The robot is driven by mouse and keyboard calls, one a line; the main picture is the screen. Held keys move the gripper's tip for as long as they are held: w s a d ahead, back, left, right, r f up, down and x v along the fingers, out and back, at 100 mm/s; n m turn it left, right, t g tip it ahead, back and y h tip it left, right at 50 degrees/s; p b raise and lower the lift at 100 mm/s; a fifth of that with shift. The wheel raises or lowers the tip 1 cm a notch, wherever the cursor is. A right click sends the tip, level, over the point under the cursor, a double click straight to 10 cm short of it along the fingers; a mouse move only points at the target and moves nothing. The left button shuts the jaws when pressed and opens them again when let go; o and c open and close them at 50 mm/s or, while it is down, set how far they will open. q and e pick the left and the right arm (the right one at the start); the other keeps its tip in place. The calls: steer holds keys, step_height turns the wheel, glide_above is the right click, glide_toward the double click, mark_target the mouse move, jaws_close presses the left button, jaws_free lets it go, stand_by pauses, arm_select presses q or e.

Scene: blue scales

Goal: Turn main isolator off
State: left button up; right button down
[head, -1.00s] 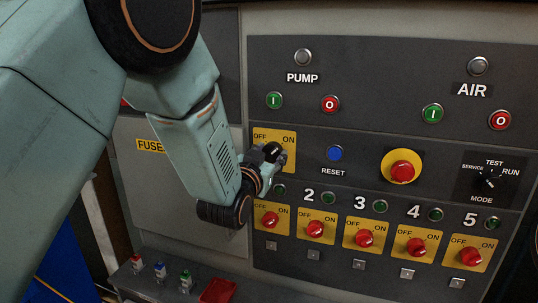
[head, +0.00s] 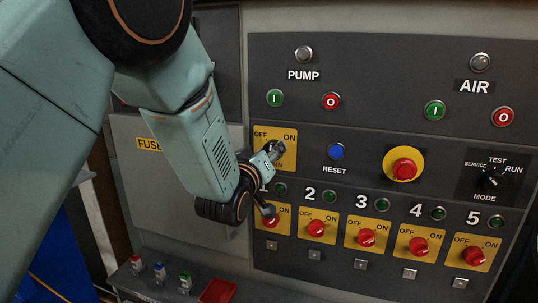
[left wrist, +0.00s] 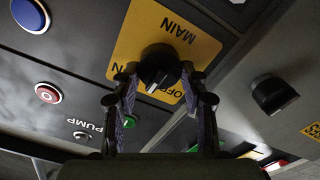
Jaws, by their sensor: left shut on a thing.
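The main isolator has a yellow plate (head: 290,138) marked OFF and ON, at the left of the panel's middle row in the head view. In the left wrist view its black knob (left wrist: 160,65) stands on the yellow plate (left wrist: 183,28), whose MAIN label appears upside down. My left gripper (left wrist: 160,82) is shut on the knob, one finger on each side. In the head view my left gripper (head: 270,170) partly covers the plate's lower part and the knob. The knob's exact pointing is hard to tell. My right gripper is out of view.
A row of red switches (head: 367,237) lies below the isolator, the leftmost close to my gripper. A blue reset button (head: 336,151) and a red emergency button (head: 404,169) are to its right. A fuse box (head: 150,144) is at left, behind my arm.

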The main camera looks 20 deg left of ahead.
arm_select(q)
steer(key=shift+a+n+b, duration=0.1)
steer(key=shift+n+b, duration=0.35)
steer(key=shift+n, duration=4.45)
steer(key=o, duration=1.1)
steer(key=shift+f, duration=0.15)
steer(key=shift+o, duration=0.2)
steer(key=shift+s, duration=0.1)
steer(key=s, duration=1.1)
steer(key=shift+s+a, duration=0.2)
steer(key=shift+s, duration=0.2)
